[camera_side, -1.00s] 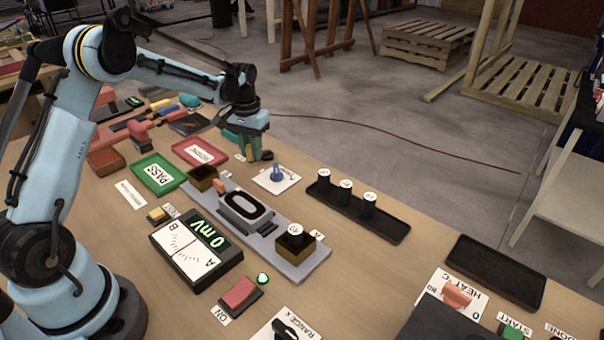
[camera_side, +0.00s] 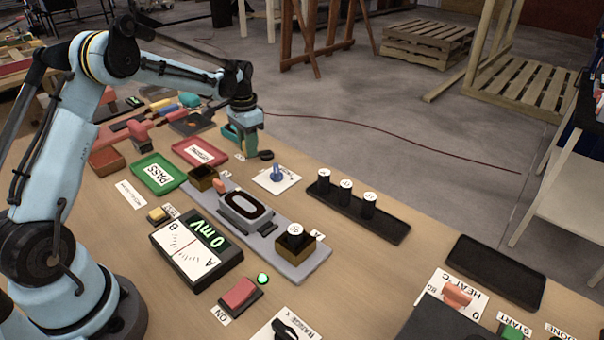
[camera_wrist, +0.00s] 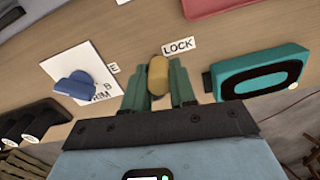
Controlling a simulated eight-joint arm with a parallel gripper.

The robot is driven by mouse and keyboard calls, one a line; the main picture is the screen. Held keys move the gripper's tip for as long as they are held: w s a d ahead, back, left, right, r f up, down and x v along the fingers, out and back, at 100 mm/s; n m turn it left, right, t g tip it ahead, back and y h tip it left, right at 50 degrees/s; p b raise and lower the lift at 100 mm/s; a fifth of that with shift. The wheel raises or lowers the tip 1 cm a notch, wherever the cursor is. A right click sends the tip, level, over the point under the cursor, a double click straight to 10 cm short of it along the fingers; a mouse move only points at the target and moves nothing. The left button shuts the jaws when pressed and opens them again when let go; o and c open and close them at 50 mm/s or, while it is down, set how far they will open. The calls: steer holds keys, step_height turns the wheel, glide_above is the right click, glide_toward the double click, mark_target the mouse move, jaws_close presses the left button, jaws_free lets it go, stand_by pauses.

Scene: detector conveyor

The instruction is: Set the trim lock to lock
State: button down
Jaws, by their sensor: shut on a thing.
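My gripper (camera_wrist: 159,85) has its green fingers shut on a small tan knob (camera_wrist: 158,75), which I take to be the trim lock's. The knob stands just beside the LOCK label (camera_wrist: 179,45) in the wrist view. A label ending in E (camera_wrist: 113,68) lies to its left. In the side view my gripper (camera_side: 243,146) is low over the far edge of the table, and the knob is hidden there.
A blue trim knob (camera_wrist: 75,85) on a white card is left of my gripper in the wrist view, and a teal device (camera_wrist: 262,72) is close on the right. A small dark round thing (camera_side: 266,155) lies beside my gripper in the side view.

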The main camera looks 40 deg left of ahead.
steer(key=shift+w, duration=0.15)
steer(key=c, duration=0.9)
jaws_free()
steer(key=shift+r, duration=0.1)
step_height(320, 180, up, 12)
